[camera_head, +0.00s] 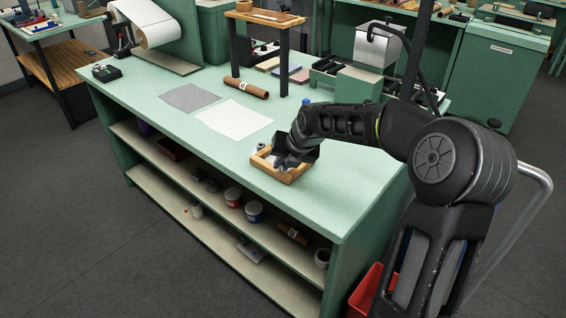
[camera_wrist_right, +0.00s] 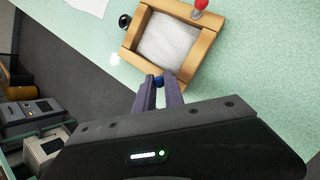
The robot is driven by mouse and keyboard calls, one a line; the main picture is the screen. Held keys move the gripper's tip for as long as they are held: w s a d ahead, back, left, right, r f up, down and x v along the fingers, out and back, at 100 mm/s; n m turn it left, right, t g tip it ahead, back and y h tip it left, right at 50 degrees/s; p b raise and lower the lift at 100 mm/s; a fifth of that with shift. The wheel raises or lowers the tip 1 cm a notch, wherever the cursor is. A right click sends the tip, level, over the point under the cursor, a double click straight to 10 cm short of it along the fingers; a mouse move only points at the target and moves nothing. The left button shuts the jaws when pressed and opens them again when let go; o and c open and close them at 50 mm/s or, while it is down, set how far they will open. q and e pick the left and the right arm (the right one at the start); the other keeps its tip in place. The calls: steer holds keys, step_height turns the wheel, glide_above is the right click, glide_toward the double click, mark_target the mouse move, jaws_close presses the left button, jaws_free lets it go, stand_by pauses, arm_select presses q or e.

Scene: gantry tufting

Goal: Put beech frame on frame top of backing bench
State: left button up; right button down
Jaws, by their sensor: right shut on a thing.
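The beech frame (camera_head: 291,177) is a small square wooden frame around a pale grey-white inside, low over the green bench top (camera_head: 345,160) near its front right edge. It also shows in the right wrist view (camera_wrist_right: 189,60), and I cannot tell whether it touches the bench. My right gripper (camera_head: 284,163) is shut on the frame; in the wrist view its two fingers (camera_wrist_right: 161,84) meet the near corner, with a small blue piece between them. A wooden-topped stand (camera_head: 265,17) with dark legs is on the bench at the back. My left gripper is not in view.
A white sheet (camera_head: 234,119) and a grey sheet (camera_head: 189,97) lie on the bench, with a brown roll (camera_head: 246,88) behind them. Shelves below hold tins (camera_head: 254,211) and rolls.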

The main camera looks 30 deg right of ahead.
steer(key=c, duration=1.4)
jaws_free()
steer(key=shift+c, duration=0.2)
steer(key=v, duration=1.2)
steer(key=shift+b, duration=0.45)
steer(key=shift+d, duration=0.1)
